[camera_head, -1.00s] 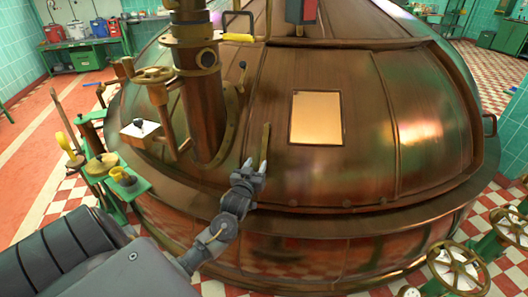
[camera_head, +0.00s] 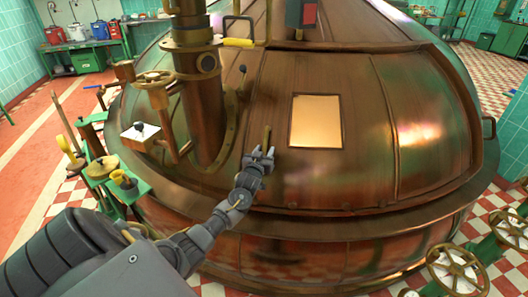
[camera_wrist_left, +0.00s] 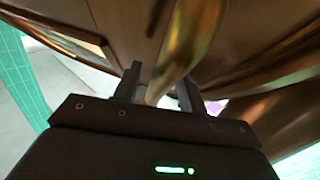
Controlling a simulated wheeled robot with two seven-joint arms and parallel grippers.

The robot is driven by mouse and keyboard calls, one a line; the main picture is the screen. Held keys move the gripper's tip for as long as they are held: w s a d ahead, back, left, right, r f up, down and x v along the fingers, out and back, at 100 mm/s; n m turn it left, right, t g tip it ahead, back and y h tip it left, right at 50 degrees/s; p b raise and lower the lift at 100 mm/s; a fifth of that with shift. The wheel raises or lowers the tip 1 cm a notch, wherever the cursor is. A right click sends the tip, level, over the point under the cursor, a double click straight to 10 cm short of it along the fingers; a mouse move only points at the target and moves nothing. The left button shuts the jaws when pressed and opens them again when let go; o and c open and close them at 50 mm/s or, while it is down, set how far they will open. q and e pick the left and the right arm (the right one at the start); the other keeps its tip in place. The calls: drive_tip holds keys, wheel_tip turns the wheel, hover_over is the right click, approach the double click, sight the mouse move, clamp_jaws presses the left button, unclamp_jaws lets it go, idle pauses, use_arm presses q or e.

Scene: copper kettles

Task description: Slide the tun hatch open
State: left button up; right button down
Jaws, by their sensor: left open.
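The tun hatch (camera_head: 370,130) appears to be the curved copper panel on the front of the big domed kettle, with a bright rectangular plate (camera_head: 315,121) on it. It looks closed. An upright brass bar handle (camera_head: 267,137) stands near the panel's left side. My left gripper (camera_head: 259,155) is open at the lower part of this handle. In the left wrist view the brass handle (camera_wrist_left: 185,45) runs down between the two spread fingers of the gripper (camera_wrist_left: 159,88). Whether a finger touches it I cannot tell. My right gripper is not in view.
A copper pipe column (camera_head: 203,110) with brass valves rises left of the handle. A rail (camera_head: 300,208) with several small knobs runs below the panel. Handwheels (camera_head: 455,268) stand at the lower right. A green stand (camera_head: 110,175) is at the left.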

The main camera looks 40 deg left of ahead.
use_arm(q)
clamp_jaws()
idle(0.3)
